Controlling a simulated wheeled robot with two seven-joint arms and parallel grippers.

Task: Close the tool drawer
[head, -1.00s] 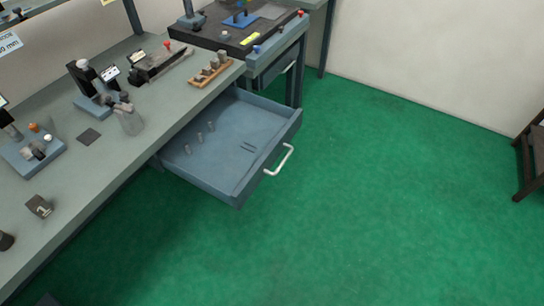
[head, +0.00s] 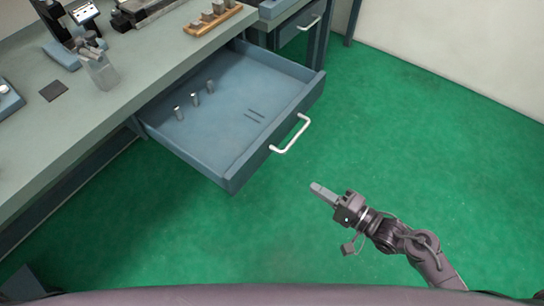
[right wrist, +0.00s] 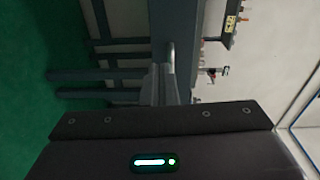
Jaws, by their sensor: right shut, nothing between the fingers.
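The tool drawer (head: 228,172) is a blue-grey tray pulled well out from under the bench in the head view. Several small grey cylindrical pieces stand inside it, towards its left side. Its white bar handle (head: 293,136) is on the front face. My right gripper (head: 316,187) is shut and empty, in front of the drawer, below and right of the handle and apart from it in the picture. In the right wrist view the gripper's fingers (right wrist: 168,85) show shut beyond the dark wrist housing. My left gripper is not in view.
The bench top (head: 130,82) holds a glass-like container with tools (head: 98,68), a wooden block with pegs (head: 212,18) and a dark square pad (head: 53,91). A second drawer (head: 300,25) under the neighbouring bench looks shut. The green floor right of the drawer is clear.

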